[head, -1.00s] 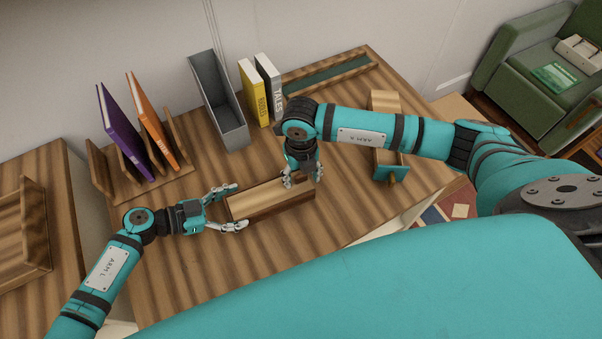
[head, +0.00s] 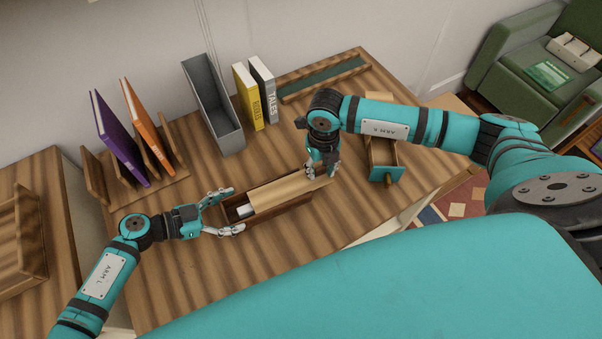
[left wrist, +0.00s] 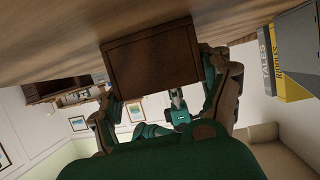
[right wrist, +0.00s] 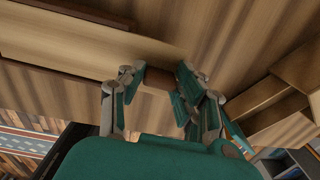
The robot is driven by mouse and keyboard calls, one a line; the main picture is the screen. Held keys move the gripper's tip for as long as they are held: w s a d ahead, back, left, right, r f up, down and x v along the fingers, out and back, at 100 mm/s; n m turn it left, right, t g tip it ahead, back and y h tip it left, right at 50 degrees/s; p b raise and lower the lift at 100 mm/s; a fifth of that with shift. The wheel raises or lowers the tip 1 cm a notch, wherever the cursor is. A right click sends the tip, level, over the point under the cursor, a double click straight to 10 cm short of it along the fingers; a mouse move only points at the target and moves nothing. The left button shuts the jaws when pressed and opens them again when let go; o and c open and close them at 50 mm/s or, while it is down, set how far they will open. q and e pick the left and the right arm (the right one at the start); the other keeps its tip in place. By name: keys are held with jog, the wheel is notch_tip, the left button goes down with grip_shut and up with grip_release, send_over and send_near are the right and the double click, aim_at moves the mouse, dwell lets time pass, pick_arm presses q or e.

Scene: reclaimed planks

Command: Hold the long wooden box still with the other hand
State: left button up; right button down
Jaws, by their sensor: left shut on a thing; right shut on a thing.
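The long wooden box (head: 262,220) lies on the desk, dark brown with a lighter sliding lid (head: 285,191). The lid is slid to the right, so the box's left end is open and something pale (head: 244,210) shows inside. My left gripper (head: 226,210) is shut on the box's left end; the left wrist view shows the dark end face (left wrist: 152,62) between its fingers. My right gripper (head: 322,171) is at the lid's right end; the right wrist view shows its fingers (right wrist: 158,85) around a small brown block at the lid's end.
A purple book (head: 118,140) and an orange book (head: 147,130) stand in a wooden rack. Behind are a grey holder (head: 213,110), a yellow book (head: 248,96), a white book (head: 264,88) and a green-lined tray (head: 325,79). A small teal-fronted wooden box (head: 383,165) is to the right.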

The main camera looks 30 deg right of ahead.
jog(key=d, duration=0.4)
jog(key=shift+d, duration=0.35)
jog(key=c, duration=0.9)
grip_release()
jog(key=shift+a, duration=0.1)
notch_tip(320, 180, up, 12)
